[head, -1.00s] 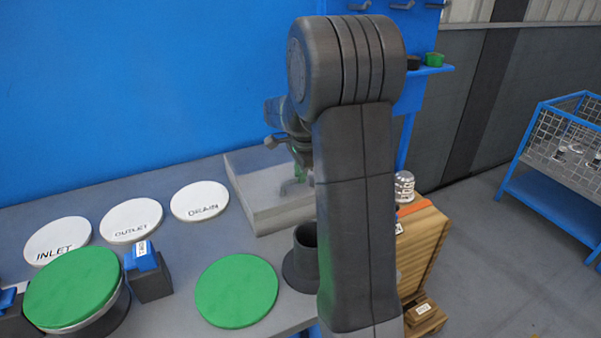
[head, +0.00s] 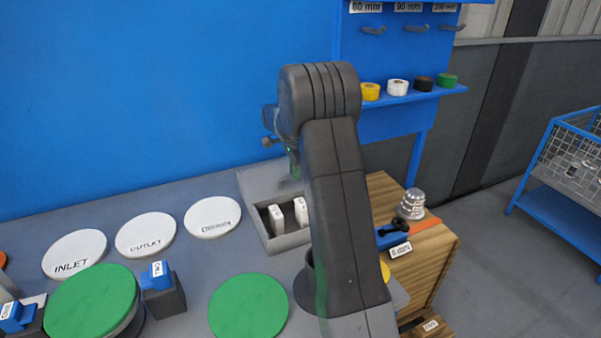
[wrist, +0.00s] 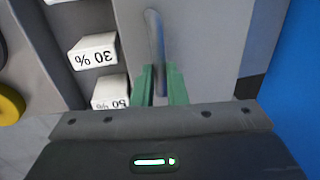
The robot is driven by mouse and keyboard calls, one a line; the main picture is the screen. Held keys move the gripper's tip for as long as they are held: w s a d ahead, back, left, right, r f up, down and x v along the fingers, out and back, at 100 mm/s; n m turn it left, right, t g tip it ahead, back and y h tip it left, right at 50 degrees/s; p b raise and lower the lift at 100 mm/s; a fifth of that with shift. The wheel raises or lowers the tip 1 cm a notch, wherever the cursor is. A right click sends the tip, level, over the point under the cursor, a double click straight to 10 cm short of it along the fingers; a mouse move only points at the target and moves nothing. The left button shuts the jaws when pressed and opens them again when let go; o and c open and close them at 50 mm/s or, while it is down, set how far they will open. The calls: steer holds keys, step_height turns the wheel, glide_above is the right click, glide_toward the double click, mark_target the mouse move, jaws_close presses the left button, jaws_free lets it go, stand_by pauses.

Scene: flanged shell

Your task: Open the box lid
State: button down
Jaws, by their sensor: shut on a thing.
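The grey box (head: 286,243) stands on the bench, left of my arm in the head view, with its front part uncovered. Its light grey lid (head: 258,181) covers or stands over the back part; I cannot tell if it is tilted up or slid back. In the wrist view the lid (wrist: 202,45) fills the middle, with a grey bar handle (wrist: 155,38). My gripper (wrist: 160,82) has green fingers shut on this handle. In the head view my gripper (head: 292,168) is partly hidden by my arm. White blocks (wrist: 93,50) marked in percent lie inside the box.
White discs marked INLET (head: 74,255), OUTLET (head: 146,235) and a third (head: 212,217) lie left of the box. A green disc (head: 248,306) lies in front. A wooden crate (head: 440,256) stands right. The blue wall (head: 130,90) is close behind.

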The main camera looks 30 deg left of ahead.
steer(key=shift+w+a, duration=0.7)
steer(key=shift+a, duration=0.15)
steer(key=c, duration=1.5)
jaws_free()
steer(key=shift+o, duration=0.2)
step_height(320, 180, up, 14)
steer(key=s+d, duration=0.1)
steer(key=d, duration=0.1)
steer(key=shift+s+f+b, duration=0.2)
steer(key=shift+s+b, duration=0.1)
steer(key=shift+s, duration=0.1)
